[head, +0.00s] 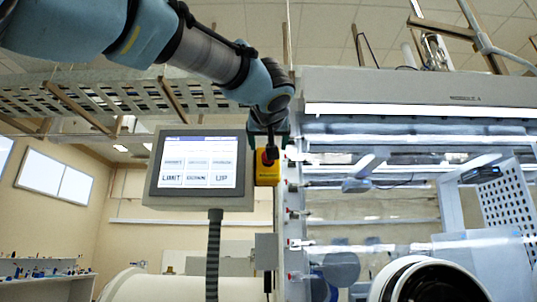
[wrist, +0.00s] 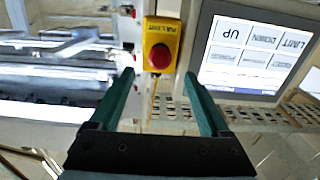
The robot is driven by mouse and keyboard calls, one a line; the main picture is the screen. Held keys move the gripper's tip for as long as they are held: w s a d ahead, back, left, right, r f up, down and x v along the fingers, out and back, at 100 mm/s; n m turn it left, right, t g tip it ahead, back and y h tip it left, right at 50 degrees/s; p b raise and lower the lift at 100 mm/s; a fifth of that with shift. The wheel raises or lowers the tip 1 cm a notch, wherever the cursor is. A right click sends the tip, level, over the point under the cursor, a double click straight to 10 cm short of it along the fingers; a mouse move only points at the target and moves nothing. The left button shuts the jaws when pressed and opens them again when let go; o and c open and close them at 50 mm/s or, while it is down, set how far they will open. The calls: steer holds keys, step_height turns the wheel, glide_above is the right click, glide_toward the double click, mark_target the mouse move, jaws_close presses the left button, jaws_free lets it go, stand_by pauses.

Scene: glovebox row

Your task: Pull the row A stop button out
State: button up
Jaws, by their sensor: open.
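The stop button is a red round knob (wrist: 160,56) on a yellow box (wrist: 162,28) with lettering along one side. In the head view the yellow box (head: 267,176) hangs on the post between the screen and the glovebox, and the red knob (head: 267,159) is partly hidden behind my gripper. My gripper (wrist: 158,76) shows two green fingers, spread apart and empty, pointing toward the knob. In the wrist view the fingertips lie on either side of the knob's lower edge. I cannot tell whether they reach its depth. In the head view my gripper (head: 270,143) is just above the knob.
A touch screen (head: 198,167) on a dark stalk stands close left of the yellow box. Small red fittings (head: 293,214) line the post at right. The glovebox window and a round port (head: 435,282) are further right. A perforated tray (head: 90,97) runs behind my arm.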

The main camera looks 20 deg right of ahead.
steer(key=shift+b+v, duration=0.35)
steer(key=shift+v, duration=2)
steer(key=shift+w, duration=0.1)
steer(key=w+f, duration=0.6)
steer(key=w, duration=0.3)
steer(key=w+a+f+g+y, duration=0.15)
steer(key=w+a+f, duration=0.3)
steer(key=f, duration=0.85)
steer(key=w+a+f+g, duration=0.25)
steer(key=w+f, duration=0.35)
steer(key=f, duration=0.8)
steer(key=s+a+f+n+g+y, duration=0.1)
steer(key=s+a+f+g+y, duration=0.15)
steer(key=a+f, duration=0.55)
steer(key=s+a+f+g+y, duration=0.1)
steer(key=s+a+f+g, duration=0.25)
steer(key=f, duration=0.95)
steer(key=s+a+f+n+g+y, duration=0.2)
steer(key=s+a+f+g, duration=0.2)
steer(key=s+a+f, duration=0.7)
steer(key=shift+s+a+n+g, duration=0.4)
steer(key=shift+s+a, duration=0.1)
steer(key=shift+a, duration=0.25)
